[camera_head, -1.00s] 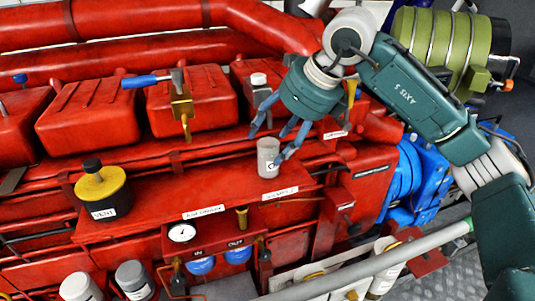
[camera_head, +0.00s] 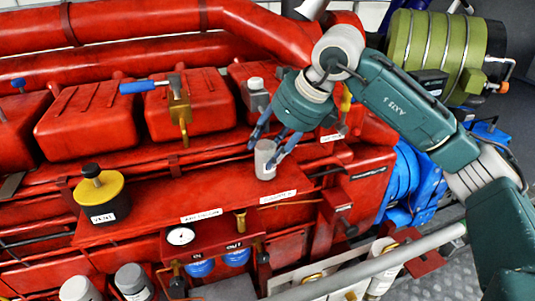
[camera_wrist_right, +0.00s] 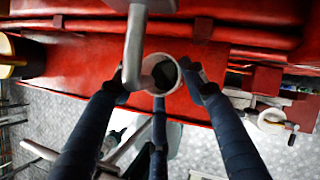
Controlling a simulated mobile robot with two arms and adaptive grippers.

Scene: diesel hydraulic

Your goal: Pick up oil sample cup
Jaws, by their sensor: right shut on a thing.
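The oil sample cup (camera_head: 265,160) is a small grey-white cylinder, upright at the red ledge above the sample label. In the right wrist view the cup (camera_wrist_right: 160,76) shows from above, with a dark inside. My right gripper (camera_head: 268,148) reaches down from the upper right and its blue fingers are shut on the cup. In the right wrist view the fingers (camera_wrist_right: 161,82) lie around the cup's sides. I cannot tell whether the cup's bottom touches the ledge. My left gripper is not in view.
A yellow and black vent cap (camera_head: 101,193) stands on the ledge to the left. A gauge panel (camera_head: 212,243) with blue bowls is below. Two lidded grey containers (camera_head: 133,281) are at the lower left. A blue-handled valve (camera_head: 147,87) and red engine covers (camera_head: 87,120) rise behind.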

